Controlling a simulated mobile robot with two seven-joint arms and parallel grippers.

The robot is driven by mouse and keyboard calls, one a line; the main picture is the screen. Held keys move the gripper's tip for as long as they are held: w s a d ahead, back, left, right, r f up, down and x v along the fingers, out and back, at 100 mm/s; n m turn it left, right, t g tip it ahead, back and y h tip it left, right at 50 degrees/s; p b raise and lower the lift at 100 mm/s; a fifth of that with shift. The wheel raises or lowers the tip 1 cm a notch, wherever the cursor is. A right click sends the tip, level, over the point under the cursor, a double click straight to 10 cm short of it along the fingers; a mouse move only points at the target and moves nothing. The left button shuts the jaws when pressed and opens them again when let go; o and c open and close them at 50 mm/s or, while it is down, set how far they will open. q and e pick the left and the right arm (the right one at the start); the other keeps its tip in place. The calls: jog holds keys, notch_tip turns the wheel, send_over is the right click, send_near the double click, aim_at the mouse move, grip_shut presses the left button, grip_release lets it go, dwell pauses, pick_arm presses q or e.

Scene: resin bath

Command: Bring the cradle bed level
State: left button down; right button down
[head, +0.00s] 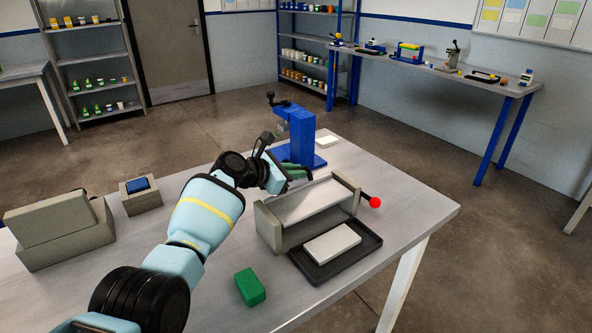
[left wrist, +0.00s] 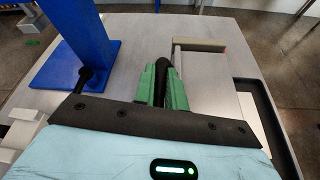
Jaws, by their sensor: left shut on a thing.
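The cradle (head: 270,226) is a grey frame with two end walls on the table. Its pale flat bed (head: 308,200) lies between the walls; I cannot tell its exact tilt. A short rod with a red knob (head: 375,202) sticks out at the right end. My left gripper (head: 297,172) is at the cradle's far side, beside the bed. In the left wrist view its green fingers (left wrist: 163,85) are shut on a black handle (left wrist: 162,70). The cradle's end wall (left wrist: 200,44) shows just right of them. Where the handle joins is hidden. My right gripper is not in view.
A blue stand (head: 302,135) rises close behind my left gripper. A black tray (head: 308,272) with a white block (head: 333,243) lies in front of the cradle. A green block (head: 250,287) and grey boxes (head: 62,245) are to the left. The right table corner is clear.

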pick_arm(q)
jog(key=shift+s+f, duration=0.1)
jog(key=shift+f, duration=0.55)
jog(key=c, duration=1.8)
grip_release()
jog(key=shift+c, duration=0.2)
jog(key=o, duration=0.4)
jog(key=shift+r, duration=0.1)
